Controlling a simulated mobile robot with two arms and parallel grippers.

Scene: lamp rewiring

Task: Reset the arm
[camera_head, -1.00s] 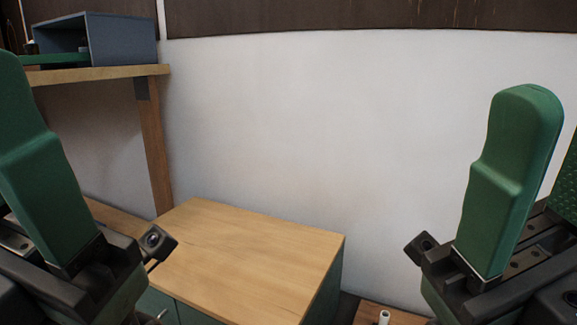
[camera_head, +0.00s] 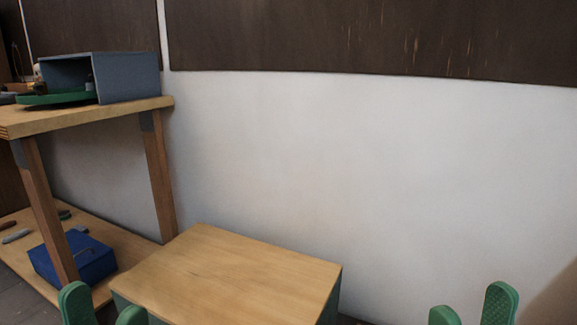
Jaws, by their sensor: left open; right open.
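My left gripper (camera_head: 103,312) shows at the bottom left. Only the tips of its two green fingers are in view, apart from each other, with nothing seen between them. My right gripper (camera_head: 472,308) shows at the bottom right, with its two green fingertips also apart and nothing seen between them. The rest of both grippers and the arms is below the picture's edge. The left fingers stand in front of the near left corner of a wooden-topped cabinet (camera_head: 235,275). The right fingers stand in front of the white wall.
A wooden workbench (camera_head: 95,116) stands at the left. It bears a grey-blue open box (camera_head: 130,78) and a green tray-like thing (camera_head: 58,97). Its low shelf holds a blue box (camera_head: 92,262) and small tools. The cabinet top is bare. A white wall (camera_head: 370,180) closes the back.

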